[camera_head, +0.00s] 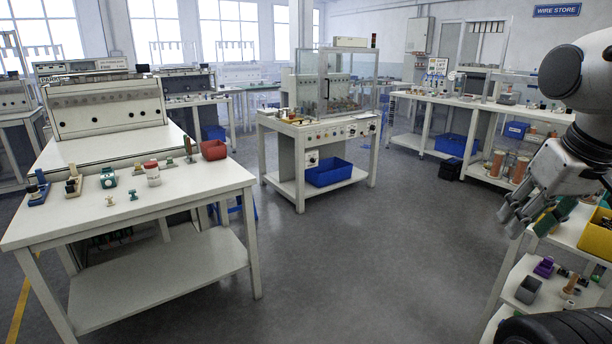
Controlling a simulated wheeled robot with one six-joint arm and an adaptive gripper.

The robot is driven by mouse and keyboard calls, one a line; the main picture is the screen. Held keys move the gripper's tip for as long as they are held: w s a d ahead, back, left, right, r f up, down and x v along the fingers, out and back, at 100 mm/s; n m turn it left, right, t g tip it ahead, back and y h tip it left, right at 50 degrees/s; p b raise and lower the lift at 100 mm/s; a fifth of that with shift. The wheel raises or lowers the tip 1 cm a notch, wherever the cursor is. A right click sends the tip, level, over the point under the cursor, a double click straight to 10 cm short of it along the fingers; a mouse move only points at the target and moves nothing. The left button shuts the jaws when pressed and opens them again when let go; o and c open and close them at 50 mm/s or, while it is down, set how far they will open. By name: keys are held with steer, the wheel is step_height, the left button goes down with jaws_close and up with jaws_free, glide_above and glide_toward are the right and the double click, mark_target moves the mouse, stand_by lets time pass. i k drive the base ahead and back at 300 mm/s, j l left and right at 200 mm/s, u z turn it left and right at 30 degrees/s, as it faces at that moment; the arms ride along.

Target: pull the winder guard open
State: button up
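The winder guard (312,82) is a clear-panelled enclosure in a pale frame. It stands on the white winder bench (318,129) in the middle distance, and its front panel looks closed. A dark upright handle (327,88) shows on its front. Winder parts behind the clear panels are too small to make out. My gripper (510,222) hangs at the right, pointing down and left, much nearer to me and well apart from the guard. Its fingers look spread, with nothing seen between them.
A white workbench (165,279) with small parts and a red bin (214,150) stands at the left. A shelf rack with a yellow bin (597,235) is close by my gripper. A blue crate (329,172) sits under the winder bench. The grey floor (375,255) between is clear.

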mark_target(325, 83)
steer(key=i, duration=1.9)
steer(key=i+j, duration=0.1)
steer(key=i, duration=3.8)
steer(key=l+z, duration=0.05)
steer(key=l, duration=0.05)
